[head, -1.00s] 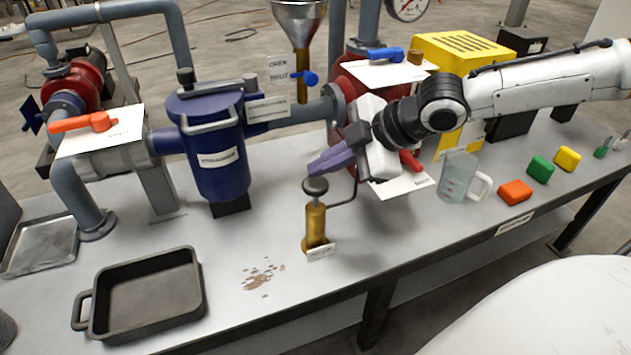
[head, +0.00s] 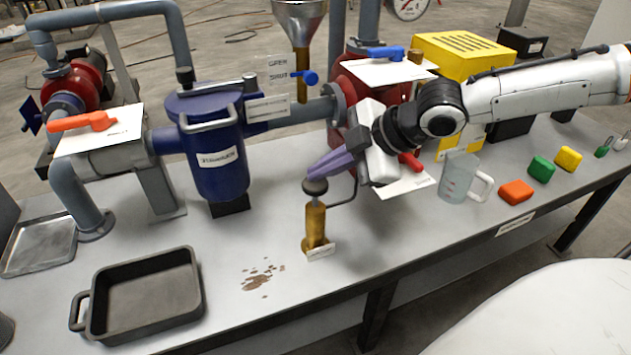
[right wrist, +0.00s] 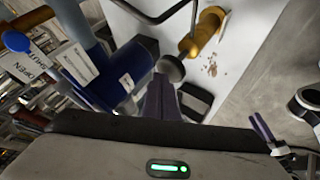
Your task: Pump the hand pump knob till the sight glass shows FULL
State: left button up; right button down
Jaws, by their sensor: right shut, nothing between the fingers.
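The hand pump is a brass cylinder (head: 315,225) on the bench with a dark round knob (head: 315,187) on a short rod. My right gripper (head: 313,173) is shut and empty, its purple fingertips at the top of the knob, seemingly touching it. The knob also shows in the right wrist view (right wrist: 170,68), just beyond the fingertips (right wrist: 160,80). A purple finger of what appears to be my left gripper (right wrist: 262,128) shows at the right of that view; its opening is unclear. I cannot make out the sight glass or its reading.
A blue strainer (head: 220,165) stands left of the pump, and a black pan (head: 145,292) lies front left. A clear jug (head: 458,178) and coloured blocks (head: 516,191) stand to the right. Brown spots (head: 258,278) mark the bench. Valve levers with white plates are nearby.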

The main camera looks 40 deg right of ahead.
aim_at(322, 184)
jog(key=shift+f+b, duration=0.7)
jog(key=shift+f, duration=0.3)
dwell(0.5)
jog(key=shift+s+f+b, duration=0.1)
jog(key=shift+f+b, duration=0.5)
jog(key=shift+f, duration=0.25)
dwell(0.4)
jog(key=shift+r, duration=0.2)
jog(key=shift+r+p, duration=0.95)
jog(key=shift+p, duration=0.3)
notch_tip(322, 184, up, 2)
jog(key=shift+r+p, duration=0.2)
jog(key=shift+p, duration=1.05)
jog(key=shift+r, duration=0.1)
